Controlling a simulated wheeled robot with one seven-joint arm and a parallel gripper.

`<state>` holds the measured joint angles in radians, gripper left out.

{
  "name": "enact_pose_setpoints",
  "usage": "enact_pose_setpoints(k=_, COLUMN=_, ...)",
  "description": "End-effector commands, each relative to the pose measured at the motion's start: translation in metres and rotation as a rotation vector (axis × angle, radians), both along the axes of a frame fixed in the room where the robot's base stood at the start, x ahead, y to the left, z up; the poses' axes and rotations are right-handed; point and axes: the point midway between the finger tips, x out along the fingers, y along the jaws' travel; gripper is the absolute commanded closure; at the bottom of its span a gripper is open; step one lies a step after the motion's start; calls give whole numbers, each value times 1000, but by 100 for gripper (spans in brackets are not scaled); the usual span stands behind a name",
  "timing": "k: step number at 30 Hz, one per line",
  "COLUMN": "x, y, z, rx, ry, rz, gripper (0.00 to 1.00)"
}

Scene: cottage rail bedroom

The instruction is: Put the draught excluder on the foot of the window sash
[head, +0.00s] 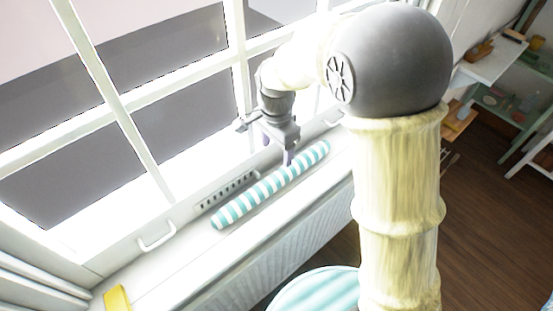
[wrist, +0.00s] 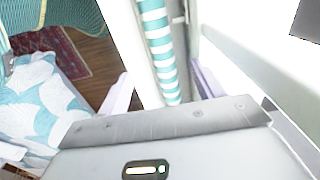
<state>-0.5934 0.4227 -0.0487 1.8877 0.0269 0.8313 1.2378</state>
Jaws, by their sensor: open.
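The draught excluder (head: 262,189) is a long roll with teal and white stripes. In the head view it lies slantwise on the white window sill, alongside the foot of the window sash (head: 190,205) and a little apart from it. My gripper (head: 278,152) points down over the far half of the roll. In the wrist view the draught excluder (wrist: 156,40) runs between the two pale fingers of my gripper (wrist: 161,82), which are open with gaps on both sides. I cannot tell how far the fingertips reach down beside the roll.
A grey slotted strip (head: 228,190) lies between roll and sash. A white handle (head: 157,238) stands out from the sash, with another (head: 335,119) at the far end. A yellow object (head: 117,298) is at the near end of the sill. A bed (wrist: 45,95) shows in the wrist view.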

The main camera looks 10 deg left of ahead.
Motion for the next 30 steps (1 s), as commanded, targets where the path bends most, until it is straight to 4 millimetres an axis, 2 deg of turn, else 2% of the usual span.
enact_pose_setpoints(k=5, x=0, y=0, z=10, rx=-1, ry=1, rz=0, gripper=33)
enact_pose_setpoints(k=26, x=0, y=0, z=10, rx=-1, ry=1, rz=0, gripper=33)
enact_pose_setpoints(k=30, x=0, y=-8, z=10, rx=3, ry=-5, rz=15, gripper=33)
